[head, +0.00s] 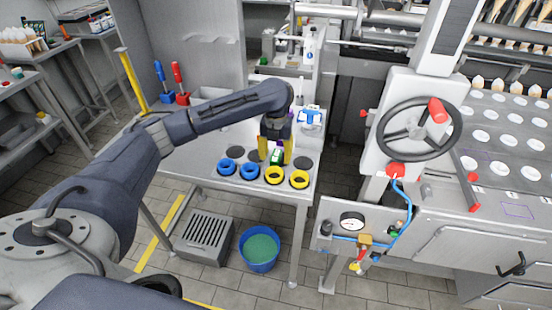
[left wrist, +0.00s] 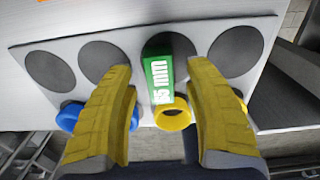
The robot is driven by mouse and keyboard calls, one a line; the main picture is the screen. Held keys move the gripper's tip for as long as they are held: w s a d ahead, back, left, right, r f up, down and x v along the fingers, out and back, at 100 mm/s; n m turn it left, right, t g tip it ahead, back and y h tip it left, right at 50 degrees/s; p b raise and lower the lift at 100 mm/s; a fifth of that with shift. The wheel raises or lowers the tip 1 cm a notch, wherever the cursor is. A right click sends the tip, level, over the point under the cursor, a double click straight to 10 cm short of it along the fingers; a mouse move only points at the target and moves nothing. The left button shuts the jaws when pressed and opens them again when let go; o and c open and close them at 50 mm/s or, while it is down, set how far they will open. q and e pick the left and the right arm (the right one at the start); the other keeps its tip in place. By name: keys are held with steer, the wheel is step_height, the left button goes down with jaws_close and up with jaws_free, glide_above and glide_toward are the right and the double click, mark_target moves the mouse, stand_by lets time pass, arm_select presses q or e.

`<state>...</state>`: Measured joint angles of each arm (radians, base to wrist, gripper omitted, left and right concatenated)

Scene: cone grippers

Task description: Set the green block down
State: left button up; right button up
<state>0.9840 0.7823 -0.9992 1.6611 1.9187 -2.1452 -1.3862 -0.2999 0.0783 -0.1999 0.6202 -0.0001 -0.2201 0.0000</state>
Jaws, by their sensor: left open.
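The green block (head: 276,157) is at the back row of dark round spots on the work table, behind the yellow rings. In the left wrist view the green block (left wrist: 159,80) shows white "65 mm" lettering and covers part of the third dark spot from the left. My left gripper (head: 275,147) points down over it. Its yellow fingers (left wrist: 159,70) are open, one on each side of the block, with visible gaps. The block's underside is hidden, so I cannot tell whether it rests flat. My right gripper is not in view.
Two blue rings (head: 228,167) and two yellow rings (head: 299,179) lie along the table's front edge. Bare dark spots (head: 235,153) are beside the block. A red and a blue tool (head: 178,80) stand at the back left. A machine with a handwheel (head: 385,145) stands on the right.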

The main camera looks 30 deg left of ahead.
arm_select(q)
steer(key=shift+f, duration=0.25)
steer(key=shift+c, duration=0.4)
jaws_close()
